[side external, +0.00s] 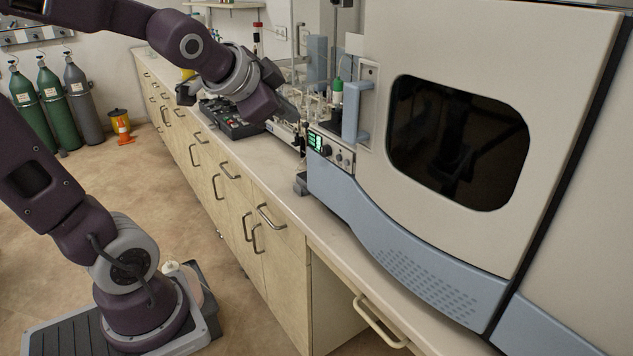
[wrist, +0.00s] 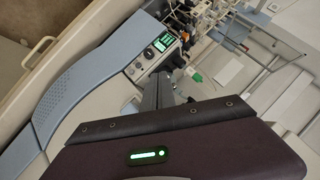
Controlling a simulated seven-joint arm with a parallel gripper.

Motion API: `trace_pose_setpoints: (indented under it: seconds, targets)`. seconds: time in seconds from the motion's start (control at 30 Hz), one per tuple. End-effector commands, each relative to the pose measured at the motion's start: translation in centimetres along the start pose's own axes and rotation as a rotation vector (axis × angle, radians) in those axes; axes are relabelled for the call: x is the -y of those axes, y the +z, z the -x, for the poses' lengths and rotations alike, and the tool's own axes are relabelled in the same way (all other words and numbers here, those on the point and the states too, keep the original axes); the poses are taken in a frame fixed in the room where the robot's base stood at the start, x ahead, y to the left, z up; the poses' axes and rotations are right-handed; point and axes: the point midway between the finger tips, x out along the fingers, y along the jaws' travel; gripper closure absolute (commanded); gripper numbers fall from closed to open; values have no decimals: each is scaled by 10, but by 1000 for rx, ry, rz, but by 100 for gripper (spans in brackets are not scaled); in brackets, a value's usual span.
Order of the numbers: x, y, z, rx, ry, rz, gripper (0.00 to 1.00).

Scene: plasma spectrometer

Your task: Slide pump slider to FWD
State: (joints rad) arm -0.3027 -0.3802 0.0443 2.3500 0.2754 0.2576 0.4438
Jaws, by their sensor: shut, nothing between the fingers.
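The control panel (side external: 330,150) is on the left end of the spectrometer, with green lit displays and dark knobs. It also shows in the wrist view (wrist: 153,57), at the upper middle. The pump slider is too small to make out in either view, and its position cannot be told. My gripper (side external: 301,140) is at the left edge of the panel in the side view. In the wrist view my gripper (wrist: 160,82) is shut and empty, with its fingertips just below the panel's knobs. Whether they touch anything cannot be told.
The large spectrometer (side external: 560,110) with a dark window fills the right side. Tubing and glassware (side external: 315,105) crowd the area behind my gripper. A black device (side external: 228,118) stands on the bench (side external: 225,150). The bench front strip is clear.

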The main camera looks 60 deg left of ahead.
Motion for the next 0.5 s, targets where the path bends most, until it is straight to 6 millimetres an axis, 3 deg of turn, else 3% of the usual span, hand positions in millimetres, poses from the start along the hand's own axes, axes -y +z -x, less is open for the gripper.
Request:
trace_pose_setpoints:
  seconds: [0.1,0.2,0.3,0.4,0.47,0.5]
  targets:
    - [44,-1,-48,-71,-132,-217,100]
    - [73,0,-79,-154,-236,-425,100]
    - [92,6,-98,-244,-333,-613,100]
    - [103,16,-106,-342,-439,-763,100]
    - [108,24,-103,-400,-514,-833,100]
    - [99,33,-111,-421,-525,-846,100]
